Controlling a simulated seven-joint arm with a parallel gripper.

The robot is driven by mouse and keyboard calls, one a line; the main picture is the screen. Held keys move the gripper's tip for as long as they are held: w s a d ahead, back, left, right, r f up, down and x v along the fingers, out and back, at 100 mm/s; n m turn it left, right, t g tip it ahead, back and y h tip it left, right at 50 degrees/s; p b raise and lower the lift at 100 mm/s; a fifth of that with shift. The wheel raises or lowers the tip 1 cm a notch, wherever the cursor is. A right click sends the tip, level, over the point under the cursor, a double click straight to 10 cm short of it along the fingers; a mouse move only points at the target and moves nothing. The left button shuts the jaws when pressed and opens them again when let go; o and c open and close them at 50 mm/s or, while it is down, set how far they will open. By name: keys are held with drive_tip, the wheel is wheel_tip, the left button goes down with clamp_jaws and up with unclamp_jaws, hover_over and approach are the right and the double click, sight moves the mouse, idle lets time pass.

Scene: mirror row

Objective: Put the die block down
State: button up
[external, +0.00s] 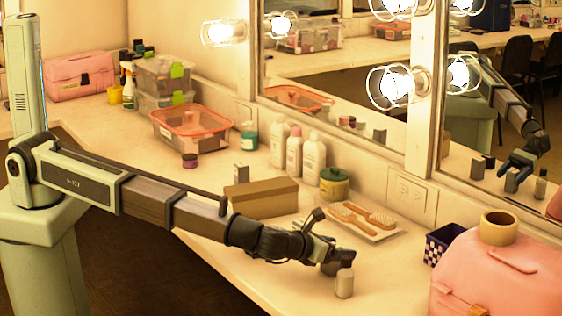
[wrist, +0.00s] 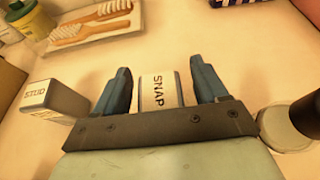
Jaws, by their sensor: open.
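A pale block marked SNAP (wrist: 160,92) sits between the two blue fingers of my gripper (wrist: 160,74) in the wrist view. The fingers are open, with a narrow gap on each side of the block. It appears to rest on the counter, but its base is hidden by the gripper's bar. A second block marked STUD (wrist: 50,100) stands apart to the left. In the external view, my gripper (external: 330,262) is low over the counter and hides the SNAP block. I cannot tell which block is the die block beyond these markings.
A small pale bottle (external: 344,284) with a dark cap (wrist: 308,114) stands close right of my gripper. A tray with brushes (external: 384,236), a brown box (external: 262,198), a checkered box (external: 440,246) and a pink case (external: 500,282) surround it. Bare counter lies beyond the fingers.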

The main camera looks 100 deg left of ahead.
drive_tip(key=v, duration=1.1)
drive_tip(key=shift+s+d, duration=0.3)
